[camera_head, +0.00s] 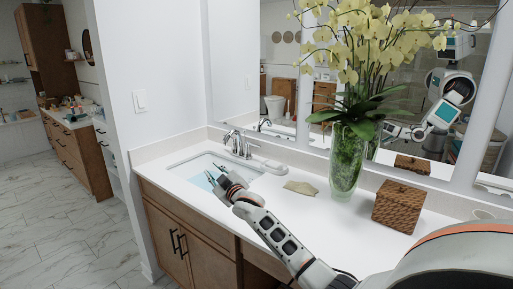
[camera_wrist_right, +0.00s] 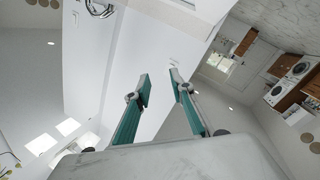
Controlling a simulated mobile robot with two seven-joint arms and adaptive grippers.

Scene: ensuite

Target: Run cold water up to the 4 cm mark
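The white sink (camera_head: 180,165) is set in the counter at the left. A pale blue patch (camera_head: 203,181) shows inside it and looks like water, but I cannot tell its depth. No 4 cm mark is readable. The chrome faucet (camera_head: 236,144) stands at the sink's back edge. I cannot tell whether water runs from it or how its handle is set. My right gripper (camera_head: 215,175) is over the sink, in front of the faucet and apart from it. The right wrist view shows this gripper (camera_wrist_right: 159,78) open with nothing between its fingers. My left gripper is not in view.
A glass vase (camera_head: 345,165) with yellow orchids and a woven box (camera_head: 398,207) stand right of the sink. A beige cloth or soap-like item (camera_head: 300,188) lies between. A mirror backs the counter. Bare counter (camera_head: 335,225) lies in front.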

